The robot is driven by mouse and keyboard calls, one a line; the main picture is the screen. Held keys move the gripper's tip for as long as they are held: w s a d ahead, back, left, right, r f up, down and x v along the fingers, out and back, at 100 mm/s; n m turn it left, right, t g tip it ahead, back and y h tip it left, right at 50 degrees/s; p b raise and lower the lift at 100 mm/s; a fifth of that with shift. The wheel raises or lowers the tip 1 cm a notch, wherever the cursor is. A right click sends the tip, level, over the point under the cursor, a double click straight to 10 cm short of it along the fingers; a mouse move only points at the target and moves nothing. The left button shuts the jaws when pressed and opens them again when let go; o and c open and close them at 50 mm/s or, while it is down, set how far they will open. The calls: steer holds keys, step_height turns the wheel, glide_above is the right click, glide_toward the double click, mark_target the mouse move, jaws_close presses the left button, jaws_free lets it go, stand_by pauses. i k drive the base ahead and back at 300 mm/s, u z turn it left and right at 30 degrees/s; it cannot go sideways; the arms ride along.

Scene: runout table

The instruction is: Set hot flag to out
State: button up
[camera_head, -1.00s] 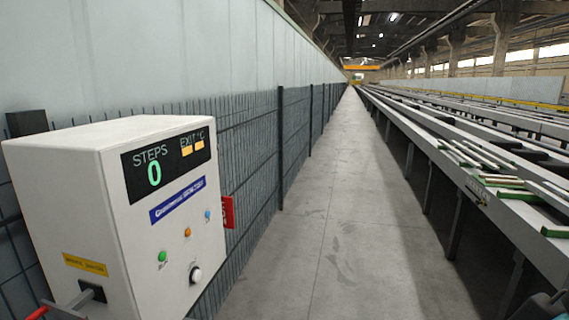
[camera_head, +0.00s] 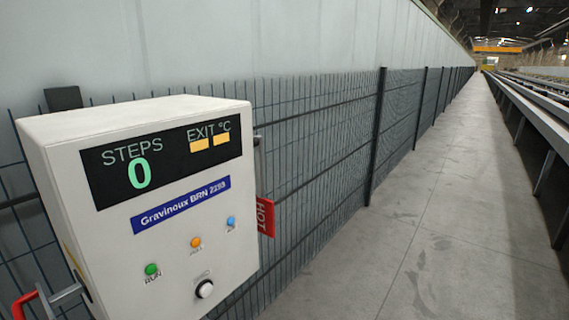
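The hot flag (camera_head: 265,216) is a small red plate with white lettering reading HOT. It sticks out from the right side of the white control box (camera_head: 100,250), at about the height of the box's buttons. How it is mounted is hidden behind the box edge. The box's display (camera_head: 165,160) shows STEPS 0 in green and EXIT °C with two orange blocks. My gripper is not in view.
A red-ended lever (camera_head: 25,303) juts out at lower left. Wire fence (camera_head: 320,150) runs behind. The grey walkway (camera_head: 430,230) is clear; runout tables (camera_head: 545,125) line the right.

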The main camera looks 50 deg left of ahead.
mark_target(265, 207)
steer(key=u, duration=0.35)
steer(key=i, duration=0.6)
steer(key=u, duration=0.9)
steer(key=i, duration=0.35)
steer(key=u, duration=0.4)
